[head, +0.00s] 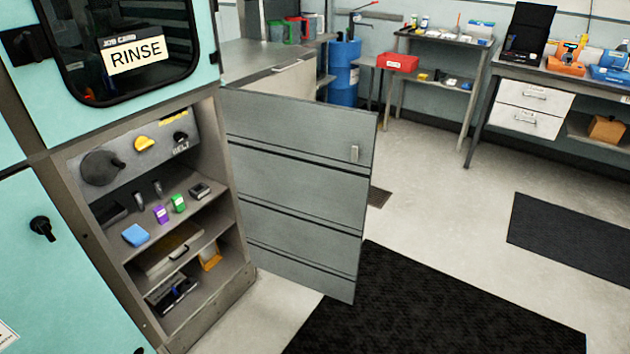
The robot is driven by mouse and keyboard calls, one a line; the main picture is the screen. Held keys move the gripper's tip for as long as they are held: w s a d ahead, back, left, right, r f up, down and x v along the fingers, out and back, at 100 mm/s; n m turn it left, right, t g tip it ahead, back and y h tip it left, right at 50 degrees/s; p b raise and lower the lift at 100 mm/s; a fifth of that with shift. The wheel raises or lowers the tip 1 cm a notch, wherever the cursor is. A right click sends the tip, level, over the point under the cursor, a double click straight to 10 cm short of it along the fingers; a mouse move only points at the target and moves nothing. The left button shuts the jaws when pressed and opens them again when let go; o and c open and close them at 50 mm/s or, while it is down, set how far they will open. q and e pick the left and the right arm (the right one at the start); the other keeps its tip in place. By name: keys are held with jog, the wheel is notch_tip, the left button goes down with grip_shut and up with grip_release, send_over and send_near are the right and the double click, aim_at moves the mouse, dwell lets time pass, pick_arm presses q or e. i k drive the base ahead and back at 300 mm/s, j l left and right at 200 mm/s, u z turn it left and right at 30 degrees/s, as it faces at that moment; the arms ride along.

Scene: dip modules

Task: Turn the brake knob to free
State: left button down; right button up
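An open cabinet bay (231,243) stands at the left under a window, with a sloped grey control panel (127,150) at its top. A yellow knob (145,143) sits on the panel between a large dark handwheel (102,167) and a small dark fitting (181,137). The yellow knob looks like the brake knob, but I cannot read its setting. A small yellow label (173,118) is above it, and dark lettering too small to read surely is at its right. Neither of my grippers is in view.
The grey cabinet door (300,175) stands open to the right of the bay. Shelves below the panel hold a blue block (135,235), a purple block (160,213) and a green block (178,203). A black mat (430,310) lies on open floor in front.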

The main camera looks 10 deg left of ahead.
aim_at(140, 144)
jog(key=i+l+u, duration=0.1)
jog(key=u, duration=1.4)
jog(key=i+l+u, duration=0.15)
jog(key=l+u, duration=0.25)
jog(key=l, duration=0.3)
jog(key=l+u, duration=0.4)
jog(key=l, duration=0.25)
jog(key=l+u, duration=0.4)
jog(key=l, duration=0.35)
jog(key=k+l+u, duration=0.2)
jog(key=l+u, duration=0.25)
jog(key=l, duration=0.2)
jog(key=k+l, duration=0.1)
jog(key=l, duration=0.3)
jog(key=k+l, duration=0.15)
jog(key=l, duration=0.2)
jog(key=k+l, duration=0.1)
jog(key=l, duration=0.3)
jog(key=k+l, duration=0.1)
jog(key=l, duration=0.3)
jog(key=k+l, duration=0.15)
jog(key=l, duration=0.2)
jog(key=k+l, duration=0.1)
jog(key=l, duration=0.3)
jog(key=k+j, duration=0.1)
jog(key=j, duration=0.2)
